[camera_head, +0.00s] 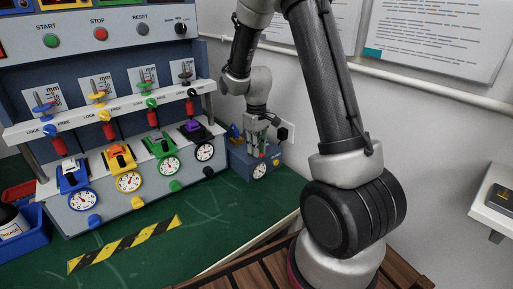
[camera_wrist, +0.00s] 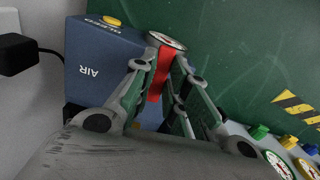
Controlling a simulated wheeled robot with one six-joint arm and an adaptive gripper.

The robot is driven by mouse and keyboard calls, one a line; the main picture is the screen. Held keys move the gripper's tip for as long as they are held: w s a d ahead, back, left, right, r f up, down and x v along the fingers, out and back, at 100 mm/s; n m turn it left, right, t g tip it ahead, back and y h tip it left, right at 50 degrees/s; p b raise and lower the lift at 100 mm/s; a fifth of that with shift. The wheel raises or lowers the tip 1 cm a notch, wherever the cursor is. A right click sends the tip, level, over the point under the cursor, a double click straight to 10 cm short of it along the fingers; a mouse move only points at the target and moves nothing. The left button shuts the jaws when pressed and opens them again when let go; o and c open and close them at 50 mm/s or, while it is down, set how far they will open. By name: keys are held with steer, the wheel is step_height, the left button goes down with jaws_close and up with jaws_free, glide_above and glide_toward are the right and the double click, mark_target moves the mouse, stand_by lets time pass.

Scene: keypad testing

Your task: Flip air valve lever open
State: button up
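The air valve box is a blue box marked AIR (camera_wrist: 95,68), with a round gauge (camera_wrist: 167,41) and a yellow bleed button (camera_wrist: 112,21). A red lever (camera_wrist: 160,72) is on it, between my gripper's fingers in the wrist view. In the head view the air box (camera_head: 239,160) stands at the table's right edge, with its gauge (camera_head: 259,170) facing front. My gripper (camera_head: 263,142) points down over it. My gripper's fingers (camera_wrist: 160,68) flank the lever closely; whether they press on it is not clear. The lever's base is partly hidden by the fingers.
Left of the air box stands a test panel (camera_head: 110,213) with several coloured clamps and gauges. A black plug (camera_wrist: 15,54) is on the wall beside the air box. The green table (camera_head: 200,235) in front is mostly clear, with a striped strip (camera_head: 125,244).

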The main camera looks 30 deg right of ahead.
jaws_close()
steer(key=shift+a+m, duration=0.2)
steer(key=shift+m, duration=0.5)
steer(key=o, duration=0.7)
jaws_free()
steer(key=shift+o, duration=0.2)
step_height(320, 180, up, 12)
steer(key=shift+s, duration=0.1)
